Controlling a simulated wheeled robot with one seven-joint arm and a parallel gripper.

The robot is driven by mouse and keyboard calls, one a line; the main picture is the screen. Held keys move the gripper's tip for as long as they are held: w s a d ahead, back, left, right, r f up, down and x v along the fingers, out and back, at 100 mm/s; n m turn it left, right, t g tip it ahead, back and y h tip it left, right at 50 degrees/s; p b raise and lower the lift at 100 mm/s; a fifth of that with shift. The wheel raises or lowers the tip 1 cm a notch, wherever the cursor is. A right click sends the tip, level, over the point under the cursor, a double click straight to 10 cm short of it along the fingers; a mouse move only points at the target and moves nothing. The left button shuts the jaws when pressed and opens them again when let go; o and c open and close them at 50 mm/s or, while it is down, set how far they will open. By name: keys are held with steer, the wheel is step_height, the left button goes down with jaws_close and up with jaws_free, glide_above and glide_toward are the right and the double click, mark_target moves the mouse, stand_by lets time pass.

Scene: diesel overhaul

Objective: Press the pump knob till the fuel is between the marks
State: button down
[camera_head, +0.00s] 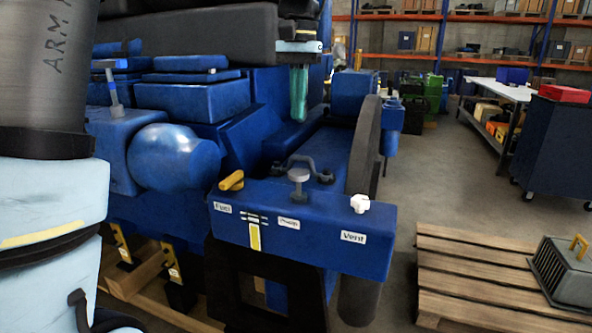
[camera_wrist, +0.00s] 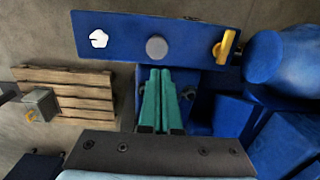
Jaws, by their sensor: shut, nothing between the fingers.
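The pump knob (camera_head: 298,176) is a round grey button on a short stem, on top of the blue panel box (camera_head: 330,222). It also shows as a grey disc in the wrist view (camera_wrist: 156,47). The sight gauge (camera_head: 254,236) on the front face holds a yellow column. Its top appears just below the dark and white mark lines, though this is small. My gripper (camera_head: 298,117) has green fingers pointing down, shut and empty. It hangs above and apart from the knob. In the wrist view its fingertips (camera_wrist: 158,70) appear just below the knob disc.
A yellow lever (camera_head: 231,181) stands by the Fuel label, left of the knob. A white vent knob (camera_head: 360,203) is at right. A wooden pallet (camera_head: 480,265) lies on the floor at right.

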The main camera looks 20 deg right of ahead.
mark_target(298, 172)
steer(key=shift+r+b, duration=1.2)
steer(key=shift+r, duration=0.05)
step_height(298, 172, down, 14)
steer(key=shift+s+r+p, duration=0.1)
steer(key=shift+s+p, duration=0.05)
steer(key=shift+p, duration=0.8)
steer(key=shift+f+b, duration=0.85)
steer(key=shift+f, duration=1.15)
